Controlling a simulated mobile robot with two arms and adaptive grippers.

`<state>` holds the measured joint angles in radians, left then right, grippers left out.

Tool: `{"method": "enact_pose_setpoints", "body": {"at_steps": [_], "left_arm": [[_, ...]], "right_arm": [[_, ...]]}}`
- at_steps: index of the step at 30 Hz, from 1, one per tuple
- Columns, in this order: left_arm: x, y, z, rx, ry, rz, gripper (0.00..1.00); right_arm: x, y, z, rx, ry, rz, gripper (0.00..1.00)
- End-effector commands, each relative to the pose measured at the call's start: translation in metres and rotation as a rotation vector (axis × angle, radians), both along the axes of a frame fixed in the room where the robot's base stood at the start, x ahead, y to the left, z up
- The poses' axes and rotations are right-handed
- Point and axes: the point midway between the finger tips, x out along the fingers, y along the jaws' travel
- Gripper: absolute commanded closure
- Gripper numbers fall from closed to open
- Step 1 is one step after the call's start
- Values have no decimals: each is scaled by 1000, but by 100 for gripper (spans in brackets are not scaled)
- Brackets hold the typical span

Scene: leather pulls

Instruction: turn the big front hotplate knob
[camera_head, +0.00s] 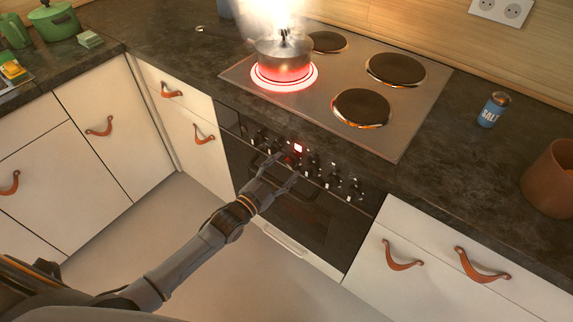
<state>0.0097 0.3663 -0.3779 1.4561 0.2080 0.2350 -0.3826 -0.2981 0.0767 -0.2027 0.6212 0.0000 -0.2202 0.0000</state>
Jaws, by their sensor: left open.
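The oven's control panel carries a row of dark knobs with pale marks. Some knobs (333,181) are right of the small red display (298,148), others (262,138) left of it. My left gripper (286,167) is open, its fingers pointing at the panel just below the display. I cannot tell whether it touches a knob or which knob belongs to which plate. The front left hotplate (301,84) glows red under a steaming pot (284,50). The front right hotplate (362,108) is dark and bare. My right gripper is out of view.
Two more dark hotplates (395,69) are at the back of the steel hob (335,85). A blue salt shaker (493,109) and a brown pot (551,180) stand on the right counter. Leather pulls (402,256) stick out from the white fronts. The floor (150,230) is clear.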

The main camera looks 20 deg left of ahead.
Motion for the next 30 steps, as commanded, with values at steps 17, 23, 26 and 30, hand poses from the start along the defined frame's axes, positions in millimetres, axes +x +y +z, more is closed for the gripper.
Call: {"method": "enact_pose_setpoints", "body": {"at_steps": [17,23,26,30], "left_arm": [[16,-6,-1,0,1,0,60],[16,-6,0,0,1,0,98],[16,-6,0,0,2,0,98],[16,-6,0,-14,6,-1,98]], "right_arm": [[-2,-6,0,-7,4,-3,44],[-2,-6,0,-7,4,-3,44],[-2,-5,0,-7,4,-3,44],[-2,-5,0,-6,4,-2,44]]}}
